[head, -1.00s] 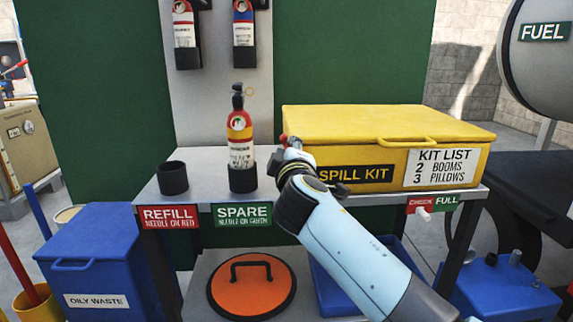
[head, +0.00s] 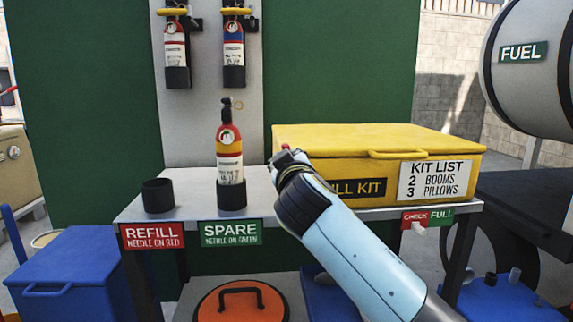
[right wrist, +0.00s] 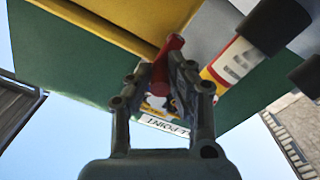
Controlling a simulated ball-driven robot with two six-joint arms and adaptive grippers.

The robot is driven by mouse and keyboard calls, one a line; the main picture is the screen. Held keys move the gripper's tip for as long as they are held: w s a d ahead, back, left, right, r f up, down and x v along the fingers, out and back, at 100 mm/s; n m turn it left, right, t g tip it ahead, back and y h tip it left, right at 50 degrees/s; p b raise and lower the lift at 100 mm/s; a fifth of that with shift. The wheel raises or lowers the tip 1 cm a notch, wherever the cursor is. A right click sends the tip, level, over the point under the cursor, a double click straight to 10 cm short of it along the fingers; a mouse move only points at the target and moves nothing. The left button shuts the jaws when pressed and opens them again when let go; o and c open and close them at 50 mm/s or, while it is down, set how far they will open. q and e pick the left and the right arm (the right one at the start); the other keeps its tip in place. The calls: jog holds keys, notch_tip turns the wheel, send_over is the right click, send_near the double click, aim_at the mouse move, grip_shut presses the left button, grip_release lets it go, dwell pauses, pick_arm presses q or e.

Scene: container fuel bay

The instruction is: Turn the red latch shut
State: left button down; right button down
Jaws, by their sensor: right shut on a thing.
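The yellow spill kit box (head: 430,148) stands on the grey shelf with its lid down. The red latch (head: 285,147) shows only as a small red tip at the box's left end; my right gripper hides the rest. In the right wrist view the red latch (right wrist: 174,43) is a short red bar rising between the fingertips. My right gripper (head: 287,160) is shut on it, and its fingers also show in the right wrist view (right wrist: 166,72). The latch's exact angle is hard to tell. My left gripper is not in view.
An extinguisher (head: 229,150) stands in a black holder just left of my gripper. An empty black holder (head: 158,195) is farther left on the grey shelf (head: 193,205). Two extinguishers hang on the back panel. An orange lid (head: 240,303) lies below.

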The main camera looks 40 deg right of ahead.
jog(key=shift+f, duration=0.25)
jog(key=c, duration=1.3)
grip_release()
jog(key=shift+o, duration=0.4)
jog(key=shift+r, duration=0.1)
jog(key=v, duration=0.7)
jog(key=shift+s+a, duration=0.15)
jog(key=shift+s, duration=0.1)
